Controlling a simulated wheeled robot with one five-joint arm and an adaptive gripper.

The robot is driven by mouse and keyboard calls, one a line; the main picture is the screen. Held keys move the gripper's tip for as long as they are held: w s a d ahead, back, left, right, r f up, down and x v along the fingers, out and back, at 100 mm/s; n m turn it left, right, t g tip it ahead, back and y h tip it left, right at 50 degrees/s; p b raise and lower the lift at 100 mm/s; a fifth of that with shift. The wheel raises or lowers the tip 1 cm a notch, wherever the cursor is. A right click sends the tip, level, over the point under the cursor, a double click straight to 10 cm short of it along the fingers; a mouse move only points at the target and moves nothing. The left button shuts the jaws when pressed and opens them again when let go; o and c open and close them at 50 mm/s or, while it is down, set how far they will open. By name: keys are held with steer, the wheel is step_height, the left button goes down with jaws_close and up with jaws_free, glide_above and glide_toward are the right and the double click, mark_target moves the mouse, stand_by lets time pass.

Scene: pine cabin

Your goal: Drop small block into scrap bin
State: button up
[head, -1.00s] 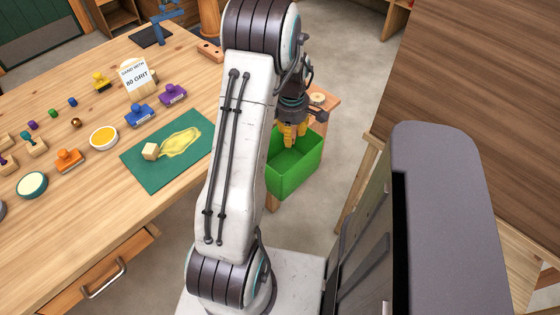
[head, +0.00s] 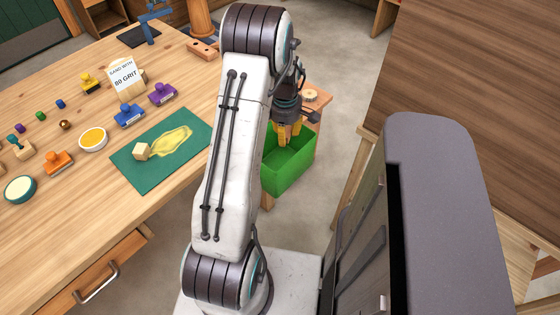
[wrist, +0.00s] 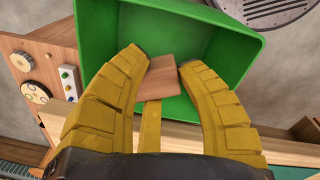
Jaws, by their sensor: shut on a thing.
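My gripper (wrist: 163,70) is shut on a small brown wooden block (wrist: 159,78), held between its yellow fingertips in the wrist view. The green scrap bin (wrist: 240,55) lies beyond the block, and the block shows against the bin's open inside. The block is hidden in the head view. I cannot tell how far the block is above the bin floor.
The workbench (head: 70,225) stands left of the bin. It holds a green mat (head: 165,175) with a pale cube (head: 142,151) and yellow smear, a sign (head: 124,76) and several stamps. A small wooden stand (head: 318,100) with round parts is behind the bin.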

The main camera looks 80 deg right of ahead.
steer(key=shift+f+b, duration=0.5)
steer(key=shift+f, duration=0.55)
steer(key=o, duration=0.9)
steer(key=shift+o, duration=0.2)
steer(key=shift+r, duration=0.15)
steer(key=r, duration=1.1)
steer(key=shift+a+r, duration=0.35)
